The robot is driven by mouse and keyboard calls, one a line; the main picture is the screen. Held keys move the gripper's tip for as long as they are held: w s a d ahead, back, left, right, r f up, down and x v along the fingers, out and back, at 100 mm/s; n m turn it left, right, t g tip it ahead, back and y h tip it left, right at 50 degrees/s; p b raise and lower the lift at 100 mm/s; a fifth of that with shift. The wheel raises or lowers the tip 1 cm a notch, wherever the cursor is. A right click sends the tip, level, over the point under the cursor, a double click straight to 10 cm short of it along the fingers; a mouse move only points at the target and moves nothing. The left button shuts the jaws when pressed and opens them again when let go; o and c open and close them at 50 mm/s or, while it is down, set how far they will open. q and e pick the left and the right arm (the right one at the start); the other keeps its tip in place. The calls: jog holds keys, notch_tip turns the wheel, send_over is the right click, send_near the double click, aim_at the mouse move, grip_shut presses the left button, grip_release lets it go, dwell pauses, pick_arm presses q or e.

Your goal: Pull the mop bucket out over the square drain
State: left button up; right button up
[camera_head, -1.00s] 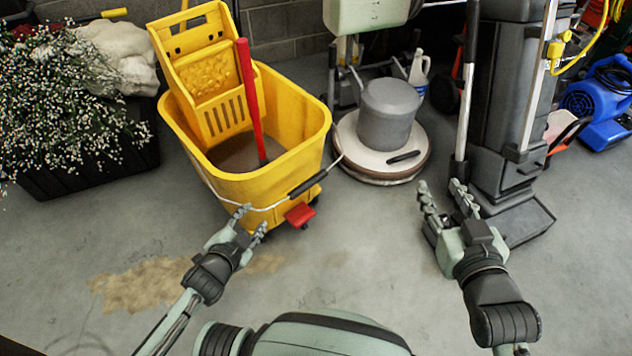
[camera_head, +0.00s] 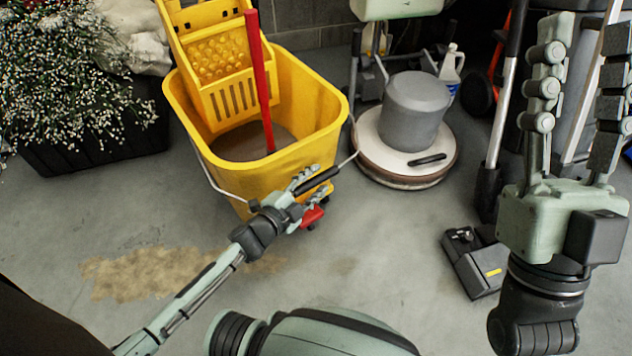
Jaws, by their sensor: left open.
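The yellow mop bucket (camera_head: 300,100) stands left of centre with dark water, a yellow wringer (camera_head: 215,70) and a red mop handle (camera_head: 259,80) in it. Its wire bail hangs at the front with a black grip (camera_head: 322,178). My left gripper (camera_head: 311,187) is open at the front of the bucket, its fingers at the black grip; contact is hard to tell. My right gripper (camera_head: 582,50) is open and empty, raised at the right, close to the camera. No square drain is visible.
A grey and white floor machine (camera_head: 408,115) stands close right of the bucket. A planter with white flowers (camera_head: 85,130) is at the left. A grey upright machine's base (camera_head: 475,262) is at the right. A brown stain (camera_head: 150,272) marks otherwise clear floor in front.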

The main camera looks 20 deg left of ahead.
pick_arm(q)
jog(key=shift+w+d, duration=0.1)
jog(key=shift+w, duration=0.15)
grip_shut()
dwell(0.3)
